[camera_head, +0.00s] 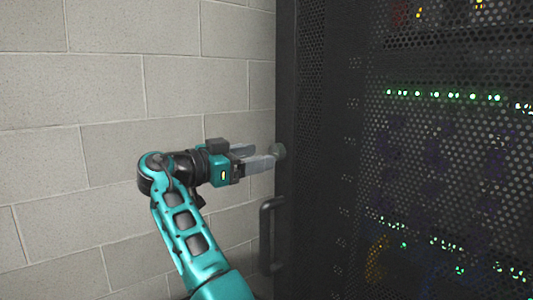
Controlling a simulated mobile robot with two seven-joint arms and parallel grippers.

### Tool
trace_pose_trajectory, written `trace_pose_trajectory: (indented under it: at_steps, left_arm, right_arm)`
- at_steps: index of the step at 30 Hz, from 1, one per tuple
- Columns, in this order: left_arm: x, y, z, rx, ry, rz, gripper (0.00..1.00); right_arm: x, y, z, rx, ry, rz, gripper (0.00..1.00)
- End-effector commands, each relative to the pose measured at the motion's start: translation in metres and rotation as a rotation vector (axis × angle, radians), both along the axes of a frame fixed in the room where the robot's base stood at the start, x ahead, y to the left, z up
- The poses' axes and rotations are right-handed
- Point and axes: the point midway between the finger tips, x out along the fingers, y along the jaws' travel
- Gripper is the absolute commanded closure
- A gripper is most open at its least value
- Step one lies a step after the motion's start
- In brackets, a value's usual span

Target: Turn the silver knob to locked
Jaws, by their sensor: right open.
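The silver knob (279,151) shows as a small grey round knob on the left edge of the dark cabinet door. My right gripper (261,158) is in front of it, with its fingers pointing right toward the knob. The fingers are open with a gap between them. The fingertips are at or just short of the knob, and I cannot tell whether they touch it. Part of the knob is hidden by the nearer finger, and no lock marking is legible. My left gripper is not in view.
A dark rack cabinet with a perforated door (430,150) fills the right side, with rows of green lights behind the mesh. A black door handle (266,235) stands out below the knob. A grey block wall (100,100) is behind my arm on the left.

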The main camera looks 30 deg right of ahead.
Motion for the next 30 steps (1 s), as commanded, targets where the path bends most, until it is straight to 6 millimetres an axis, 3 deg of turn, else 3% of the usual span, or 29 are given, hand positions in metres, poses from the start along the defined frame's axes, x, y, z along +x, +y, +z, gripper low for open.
trace_pose_trajectory:
  at_steps: [7,18,30]
  left_arm:
    - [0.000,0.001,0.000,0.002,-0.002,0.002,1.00]
    - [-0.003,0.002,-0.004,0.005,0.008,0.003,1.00]
    - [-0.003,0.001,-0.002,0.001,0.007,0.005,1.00]
  right_arm:
    - [0.001,-0.031,0.001,-0.001,0.000,0.000,0.35]
    - [0.002,-0.036,0.000,0.000,0.001,0.001,0.35]
    - [0.002,-0.035,0.000,0.000,0.001,0.001,0.73]
